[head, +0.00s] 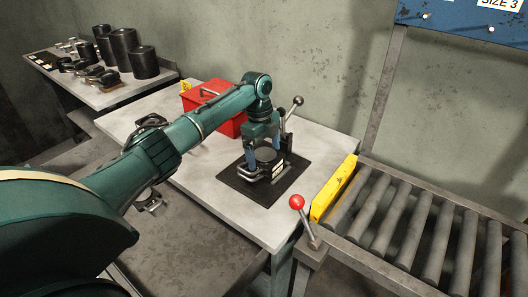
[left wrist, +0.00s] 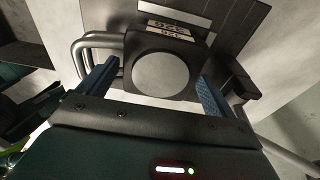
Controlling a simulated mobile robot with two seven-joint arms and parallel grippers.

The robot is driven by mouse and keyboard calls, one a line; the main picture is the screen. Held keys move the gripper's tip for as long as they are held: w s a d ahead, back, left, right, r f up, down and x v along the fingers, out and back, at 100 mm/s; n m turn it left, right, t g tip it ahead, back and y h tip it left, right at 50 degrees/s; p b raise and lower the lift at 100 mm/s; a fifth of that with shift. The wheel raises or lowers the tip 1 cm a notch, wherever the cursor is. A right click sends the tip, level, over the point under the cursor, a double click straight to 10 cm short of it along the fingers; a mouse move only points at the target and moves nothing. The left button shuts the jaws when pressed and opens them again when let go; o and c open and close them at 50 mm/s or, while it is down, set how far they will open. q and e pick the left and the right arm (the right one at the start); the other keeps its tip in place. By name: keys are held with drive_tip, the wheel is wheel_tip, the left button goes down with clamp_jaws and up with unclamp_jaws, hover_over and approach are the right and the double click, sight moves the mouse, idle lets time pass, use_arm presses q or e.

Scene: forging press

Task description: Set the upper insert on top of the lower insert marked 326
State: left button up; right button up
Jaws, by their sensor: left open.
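My left gripper (head: 266,150) is open and points down over the black mat (head: 252,194) on the table. In the left wrist view (left wrist: 160,88) the fingers are apart, with a gap at the right finger. There the round insert (left wrist: 160,72) has a grey disc top, and a bent handle (left wrist: 92,42) shows to its left. Two pale labels (left wrist: 168,27) lie close together at its edge, one reading 326; the other is hard to read. How the two inserts meet is largely hidden.
A red toolbox (head: 211,91) stands behind my left arm. A ball-ended lever (head: 291,106) rises beside the gripper. A yellow bar (head: 334,187), a red-knobbed lever (head: 298,204) and a roller conveyor (head: 425,228) are at the right. Dark cylinders (head: 123,47) stand on the back-left table.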

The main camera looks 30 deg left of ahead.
sight(260, 152)
use_arm(q)
wheel_tip(260, 152, up, 12)
drive_tip(key=a, duration=0.1)
drive_tip(key=shift+a+r+b, duration=0.2)
drive_tip(key=shift+b, duration=0.1)
drive_tip(key=shift+f, duration=0.1)
idle(0.4)
